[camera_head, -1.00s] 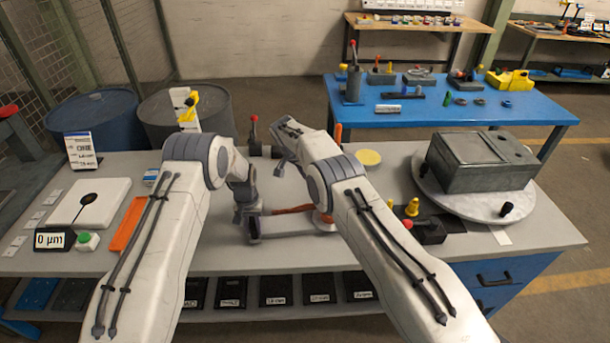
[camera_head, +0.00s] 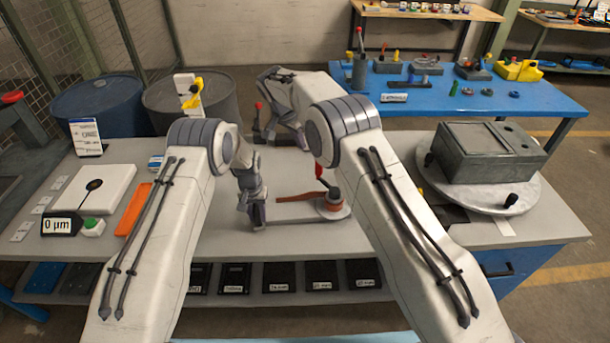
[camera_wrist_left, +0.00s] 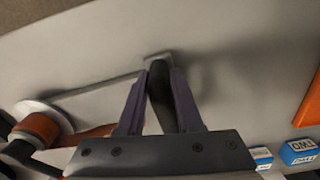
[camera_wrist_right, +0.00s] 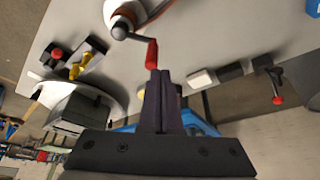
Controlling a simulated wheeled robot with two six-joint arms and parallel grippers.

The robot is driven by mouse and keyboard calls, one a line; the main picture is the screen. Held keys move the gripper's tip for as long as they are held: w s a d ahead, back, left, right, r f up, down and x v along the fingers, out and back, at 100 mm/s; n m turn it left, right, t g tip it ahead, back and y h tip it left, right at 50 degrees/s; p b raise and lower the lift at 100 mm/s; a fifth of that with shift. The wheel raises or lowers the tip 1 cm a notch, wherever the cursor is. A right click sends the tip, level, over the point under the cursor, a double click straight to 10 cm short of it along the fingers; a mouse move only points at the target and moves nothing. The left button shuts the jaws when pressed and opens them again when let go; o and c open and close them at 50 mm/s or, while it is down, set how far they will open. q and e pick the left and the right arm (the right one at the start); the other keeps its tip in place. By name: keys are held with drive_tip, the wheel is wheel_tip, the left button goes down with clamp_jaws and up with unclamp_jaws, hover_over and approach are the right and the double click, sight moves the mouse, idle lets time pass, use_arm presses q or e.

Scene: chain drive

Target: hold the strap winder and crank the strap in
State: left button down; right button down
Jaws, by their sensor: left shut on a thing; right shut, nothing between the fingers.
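The strap winder lies on the grey bench, with a flat grey base (camera_head: 290,222), an orange-brown strap (camera_head: 297,197) and a reel (camera_head: 335,200) at its right end. Its red crank handle (camera_head: 321,174) stands up by the reel. My left gripper (camera_head: 257,220) is shut on a dark upright grip (camera_wrist_left: 160,97) at the winder's left end. My right gripper (camera_wrist_right: 160,76) is shut and empty, its fingertips close to the red crank handle (camera_wrist_right: 152,53) in the right wrist view; I cannot tell whether they touch. In the head view its fingers are hidden by my arm.
A grey box (camera_head: 487,160) sits on a round turntable (camera_head: 436,187) at right. A clamp with a red knob (camera_head: 258,106) stands behind the winder. At left are a white plate (camera_head: 75,189), a display (camera_head: 61,225) and an orange strip (camera_head: 133,211).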

idle(0.3)
drive_tip(key=c, duration=1.3)
unclamp_jaws()
drive_tip(key=shift+d, duration=0.1)
drive_tip(key=o, duration=0.7)
drive_tip(key=d, duration=0.2)
drive_tip(key=w+d, duration=0.1)
drive_tip(key=shift+f, duration=0.35)
drive_tip(key=x, duration=1.2)
clamp_jaws()
